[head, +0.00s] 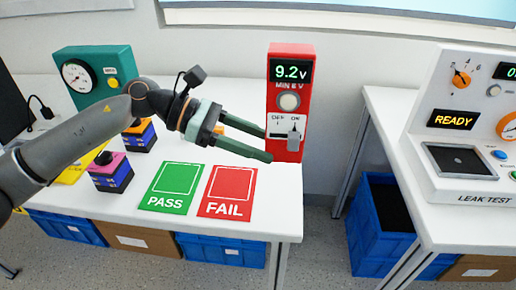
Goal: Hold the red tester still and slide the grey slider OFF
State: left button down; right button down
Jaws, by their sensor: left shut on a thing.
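The red tester (272,108) stands upright near the right end of the white table, its display reading 9.2V. A round pale knob (289,101) is on its face. Below that is a panel labelled OFF at left and ON at right. The grey slider (294,141) is on the right, under ON. My left gripper (268,145) reaches in from the left and is shut on the tester's lower left side. One finger overlaps its front edge; the other fingertip seems hidden behind it. My right gripper is not in view.
A green PASS card (171,205) and red FAIL card (229,209) lie in front. Blocks with coloured tops (111,174) and a teal gauge box (119,66) are at left. A gap separates this table from the right one, bearing a leak tester (465,120).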

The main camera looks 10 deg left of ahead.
pick_arm(q)
jog(key=shift+w+a, duration=0.2)
jog(key=shift+w, duration=2.1)
